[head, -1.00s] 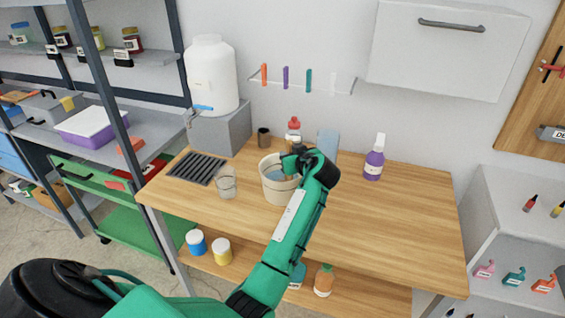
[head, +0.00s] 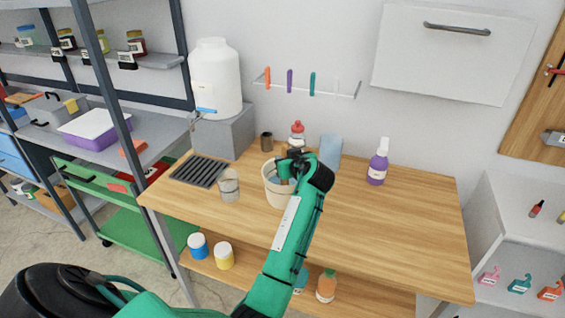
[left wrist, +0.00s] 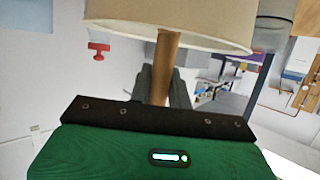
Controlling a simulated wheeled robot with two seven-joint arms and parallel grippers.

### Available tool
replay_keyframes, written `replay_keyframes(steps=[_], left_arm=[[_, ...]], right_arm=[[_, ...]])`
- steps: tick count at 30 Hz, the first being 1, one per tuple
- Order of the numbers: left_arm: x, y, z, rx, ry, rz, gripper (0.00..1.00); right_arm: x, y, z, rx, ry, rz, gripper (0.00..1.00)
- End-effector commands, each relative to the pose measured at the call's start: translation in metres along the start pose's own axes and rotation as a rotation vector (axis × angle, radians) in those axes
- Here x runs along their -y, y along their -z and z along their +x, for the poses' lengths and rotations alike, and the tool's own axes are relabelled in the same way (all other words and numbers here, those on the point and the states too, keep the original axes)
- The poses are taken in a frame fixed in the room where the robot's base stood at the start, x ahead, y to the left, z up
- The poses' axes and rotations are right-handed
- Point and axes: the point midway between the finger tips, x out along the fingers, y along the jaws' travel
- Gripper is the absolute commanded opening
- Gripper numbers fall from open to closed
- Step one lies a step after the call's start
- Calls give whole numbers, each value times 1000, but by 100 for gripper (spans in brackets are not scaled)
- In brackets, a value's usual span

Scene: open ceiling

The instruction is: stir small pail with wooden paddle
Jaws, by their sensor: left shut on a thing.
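The small pail (head: 277,198) is cream-coloured and stands upright on the wooden table, with bluish contents showing inside its rim. My left gripper (head: 287,166) is over the pail's opening and hides part of its far right side. In the left wrist view, my left gripper (left wrist: 163,88) is shut on the brown wooden paddle (left wrist: 166,58), whose shaft runs into the pail (left wrist: 170,28). The paddle's lower end is hidden inside the pail. My right gripper does not show.
A clear glass (head: 229,185) stands left of the pail, and a dark grate (head: 199,170) lies beyond it. A dark cup (head: 267,141), a red-capped bottle (head: 297,132) and a blue block-like thing (head: 330,150) stand behind. A purple spray bottle (head: 378,165) is at right. The table's right half is clear.

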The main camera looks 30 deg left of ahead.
Motion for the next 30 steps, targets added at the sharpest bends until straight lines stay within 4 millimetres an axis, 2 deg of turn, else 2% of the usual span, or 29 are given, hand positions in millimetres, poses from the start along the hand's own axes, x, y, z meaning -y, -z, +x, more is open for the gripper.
replay_keyframes(steps=[13, 30], left_arm=[[-2, 3, 1, -1, 0, 0, 0], [-2, 46, -14, 0, 1, -1, 0]], right_arm=[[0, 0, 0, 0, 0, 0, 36], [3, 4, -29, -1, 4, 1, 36]])
